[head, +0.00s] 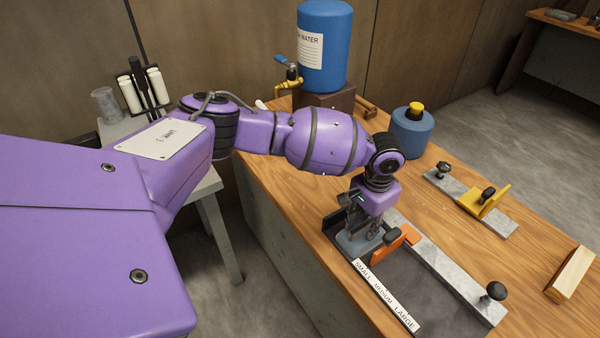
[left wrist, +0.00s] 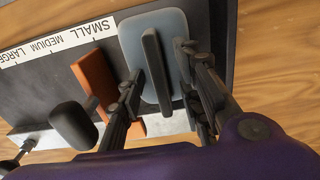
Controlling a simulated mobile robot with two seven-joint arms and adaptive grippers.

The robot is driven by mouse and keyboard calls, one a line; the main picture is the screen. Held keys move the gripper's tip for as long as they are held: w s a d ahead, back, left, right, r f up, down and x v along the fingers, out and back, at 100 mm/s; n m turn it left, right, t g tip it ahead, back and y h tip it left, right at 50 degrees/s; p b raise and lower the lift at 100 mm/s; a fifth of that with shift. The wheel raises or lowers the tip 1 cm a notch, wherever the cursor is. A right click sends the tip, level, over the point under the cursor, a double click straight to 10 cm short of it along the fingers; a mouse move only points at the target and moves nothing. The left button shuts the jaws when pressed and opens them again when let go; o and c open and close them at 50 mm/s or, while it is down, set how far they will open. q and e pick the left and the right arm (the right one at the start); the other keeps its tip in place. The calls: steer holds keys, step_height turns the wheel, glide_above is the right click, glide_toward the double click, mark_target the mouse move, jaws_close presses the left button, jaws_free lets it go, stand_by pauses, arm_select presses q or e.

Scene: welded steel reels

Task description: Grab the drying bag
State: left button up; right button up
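A flat grey-blue piece with rounded corners (left wrist: 160,45) and a dark raised bar along its middle lies on a dark mat (left wrist: 70,75). It may be the drying bag; no label on it shows. In the head view the grey-blue piece (head: 354,245) sits at the mat's far left corner, partly hidden by my gripper. My left gripper (head: 363,226) points down over it. In the left wrist view my left gripper (left wrist: 160,62) is open, its fingers on either side of the dark bar, with gaps showing. My right gripper is not in view.
An orange block (head: 399,241) and a steel bar with a black knob (head: 495,291) lie close beside the gripper. A yellow stop (head: 485,200), a wooden block (head: 570,275), a blue capped container (head: 411,133) and a blue water jug (head: 325,50) stand farther off.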

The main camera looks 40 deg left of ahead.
arm_select(q)
steer(key=shift+s+f, duration=0.15)
steer(key=shift+f, duration=0.1)
steer(key=shift+c, duration=1.1)
jaws_close()
